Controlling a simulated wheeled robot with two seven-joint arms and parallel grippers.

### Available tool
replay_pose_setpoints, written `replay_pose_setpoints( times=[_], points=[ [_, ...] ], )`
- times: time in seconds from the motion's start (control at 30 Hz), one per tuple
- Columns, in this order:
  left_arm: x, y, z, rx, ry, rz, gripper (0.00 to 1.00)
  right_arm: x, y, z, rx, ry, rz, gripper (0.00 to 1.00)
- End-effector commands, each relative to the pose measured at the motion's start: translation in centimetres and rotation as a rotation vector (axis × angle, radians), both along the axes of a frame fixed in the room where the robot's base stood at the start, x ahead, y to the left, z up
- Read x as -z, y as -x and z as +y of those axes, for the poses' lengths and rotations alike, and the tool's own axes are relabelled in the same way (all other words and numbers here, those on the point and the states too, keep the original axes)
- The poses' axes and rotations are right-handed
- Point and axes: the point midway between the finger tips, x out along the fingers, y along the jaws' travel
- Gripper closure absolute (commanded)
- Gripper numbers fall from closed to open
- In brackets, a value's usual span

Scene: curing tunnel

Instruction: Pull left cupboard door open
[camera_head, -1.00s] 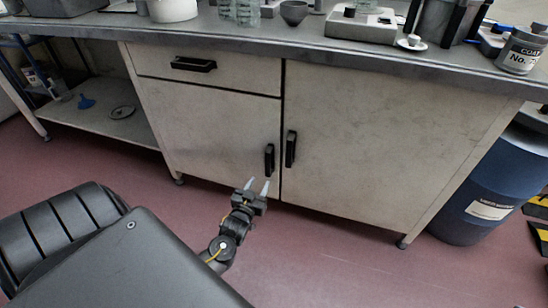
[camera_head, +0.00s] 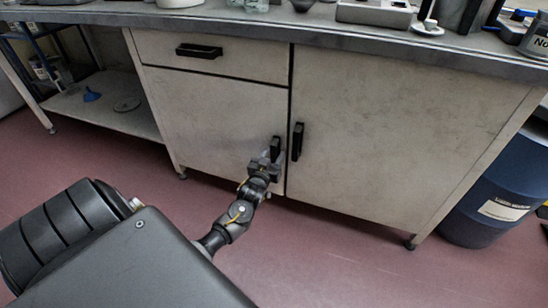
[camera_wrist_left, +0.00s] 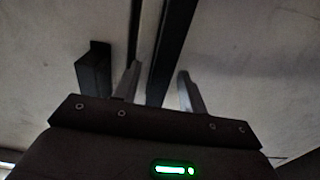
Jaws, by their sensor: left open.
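The left cupboard door (camera_head: 205,125) is closed, with a black vertical handle (camera_head: 277,145) near its right edge. My left gripper (camera_head: 266,158) is open at the lower part of this handle, and its fingertips partly overlap the handle. In the left wrist view, the two fingers (camera_wrist_left: 158,85) stand on either side of a dark upright bar (camera_wrist_left: 173,45), which appears to be this handle. I cannot tell whether either finger touches it. My right gripper is not in view.
The right cupboard door (camera_head: 390,130) is closed, and its black handle (camera_head: 297,142) is close beside the left one. A drawer (camera_head: 240,60) is shut above. A blue drum (camera_head: 490,195) stands at the right. The red floor (camera_head: 330,255) in front is clear.

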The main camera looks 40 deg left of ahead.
Motion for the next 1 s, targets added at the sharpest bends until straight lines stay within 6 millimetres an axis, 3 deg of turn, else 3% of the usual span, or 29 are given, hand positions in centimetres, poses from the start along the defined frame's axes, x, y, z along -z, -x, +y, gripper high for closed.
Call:
replay_pose_setpoints(
  times=[0.4,0.7,1.0],
  points=[
    [-0.04,-0.78,0.23,0.001,0.000,0.000,0.59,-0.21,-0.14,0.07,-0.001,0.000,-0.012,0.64],
    [-0.04,-0.78,0.20,0.001,0.001,0.000,0.99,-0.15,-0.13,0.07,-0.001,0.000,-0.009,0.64],
    [-0.07,-0.71,-0.11,0.007,0.001,0.000,1.00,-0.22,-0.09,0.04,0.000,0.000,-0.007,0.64]
  ],
)
